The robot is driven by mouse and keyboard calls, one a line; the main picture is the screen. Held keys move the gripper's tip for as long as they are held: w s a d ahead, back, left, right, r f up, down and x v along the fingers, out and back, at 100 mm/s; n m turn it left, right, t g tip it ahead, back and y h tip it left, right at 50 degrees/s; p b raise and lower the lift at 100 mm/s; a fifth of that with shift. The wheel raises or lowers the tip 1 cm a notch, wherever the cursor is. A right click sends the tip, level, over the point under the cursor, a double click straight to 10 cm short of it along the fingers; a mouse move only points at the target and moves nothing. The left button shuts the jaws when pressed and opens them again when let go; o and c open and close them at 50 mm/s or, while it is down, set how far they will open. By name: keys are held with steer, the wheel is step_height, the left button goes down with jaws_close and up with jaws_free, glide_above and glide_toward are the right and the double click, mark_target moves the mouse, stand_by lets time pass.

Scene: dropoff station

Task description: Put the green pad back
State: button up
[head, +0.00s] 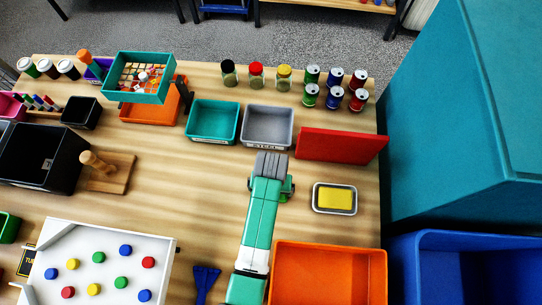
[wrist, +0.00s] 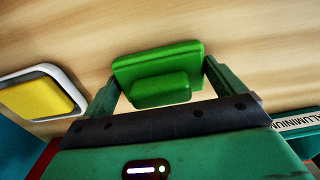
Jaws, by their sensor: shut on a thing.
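The green pad (wrist: 158,70), a flat block with a smaller raised grip, is between the two fingers of my gripper (wrist: 160,78) in the wrist view. My gripper is shut on it, over bare wood. Whether the pad touches the table I cannot tell. In the head view my gripper (head: 272,183) is near the table's middle right, and my arm mostly hides the pad. A metal tray (head: 316,200) holding a yellow pad (head: 337,198) lies to its right; the yellow pad also shows in the wrist view (wrist: 42,97).
A grey bin (head: 268,126) and a teal bin (head: 212,121) stand beyond my gripper. A red slab-like object (head: 340,145) lies behind the tray. An orange bin (head: 330,246) is at the front right. A white board with coloured discs (head: 100,240) lies front left. Bare wood is left of my arm.

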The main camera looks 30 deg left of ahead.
steer(key=shift+f, duration=0.15)
steer(key=o, duration=0.7)
steer(key=shift+c, duration=0.2)
step_height(320, 180, up, 12)
steer(key=shift+r+p, duration=0.25)
steer(key=shift+p, duration=0.55)
